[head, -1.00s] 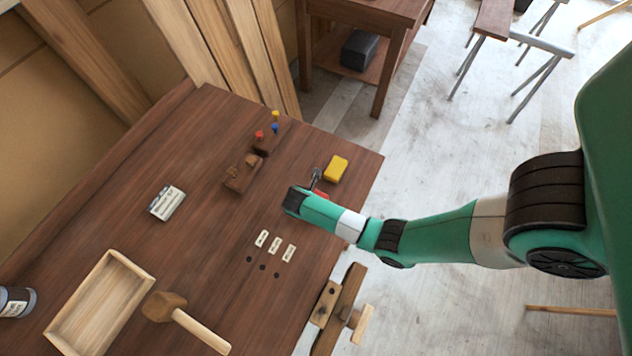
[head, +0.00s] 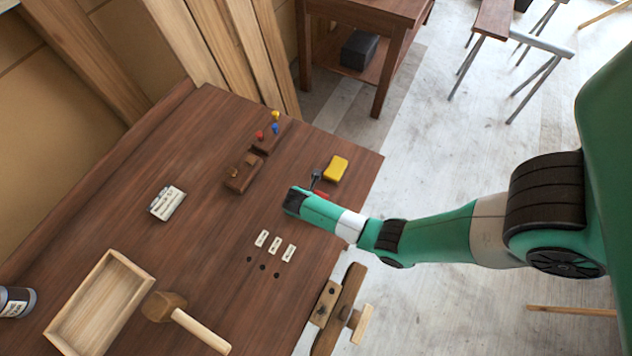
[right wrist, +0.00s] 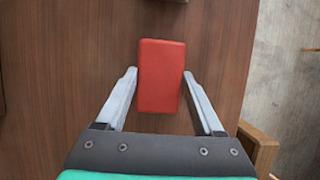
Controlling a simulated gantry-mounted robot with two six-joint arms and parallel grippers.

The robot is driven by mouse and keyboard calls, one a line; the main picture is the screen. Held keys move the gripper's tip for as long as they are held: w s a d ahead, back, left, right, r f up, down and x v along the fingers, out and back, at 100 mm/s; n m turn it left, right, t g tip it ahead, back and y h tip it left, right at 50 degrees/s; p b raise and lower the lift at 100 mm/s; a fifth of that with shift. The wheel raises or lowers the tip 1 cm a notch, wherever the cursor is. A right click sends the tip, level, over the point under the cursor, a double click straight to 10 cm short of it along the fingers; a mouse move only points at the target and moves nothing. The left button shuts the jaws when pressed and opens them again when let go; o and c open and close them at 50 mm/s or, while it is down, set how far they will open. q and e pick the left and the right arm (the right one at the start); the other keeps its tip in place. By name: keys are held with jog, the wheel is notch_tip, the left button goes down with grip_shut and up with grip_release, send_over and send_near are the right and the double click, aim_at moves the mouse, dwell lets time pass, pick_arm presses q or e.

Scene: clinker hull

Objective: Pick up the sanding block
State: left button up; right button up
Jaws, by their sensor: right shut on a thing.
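A red block (right wrist: 161,75) lies between the two fingers of my right gripper (right wrist: 160,76) in the right wrist view, with the fingertips against its sides. In the head view only a sliver of the red block (head: 322,193) shows past my right wrist. My right gripper (head: 317,182) is shut on it, low over the right part of the bench (head: 215,255). I cannot tell whether the block is clear of the bench top. A yellow block (head: 336,168) lies just beyond the gripper. My left gripper is not in view.
A dark wooden holder (head: 242,180) and several coloured pegs (head: 275,128) are farther back. Three white tags (head: 275,245) lie near small holes in front of my wrist. A mallet (head: 165,306), a wooden tray (head: 60,325) and a white box (head: 167,203) are at left.

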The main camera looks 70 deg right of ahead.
jog(key=shift+r, duration=0.1)
jog(key=r, duration=0.1)
jog(key=r+p, duration=0.1)
jog(key=r, duration=0.1)
jog(key=r+p, duration=0.1)
jog(key=r, duration=0.1)
jog(key=shift+s+a+r, duration=0.15)
jog(key=shift+s+a, duration=0.1)
jog(key=shift+s, duration=0.15)
jog(key=s+a+r+p, duration=0.2)
jog(key=s+r, duration=0.2)
jog(key=s, duration=0.2)
jog(key=s+a+r+p, duration=0.1)
jog(key=s+a+r, duration=0.2)
jog(key=s, duration=0.3)
jog(key=shift+a+r+p, duration=0.3)
jog(key=shift+r+p, duration=0.05)
jog(key=shift+r, duration=0.2)
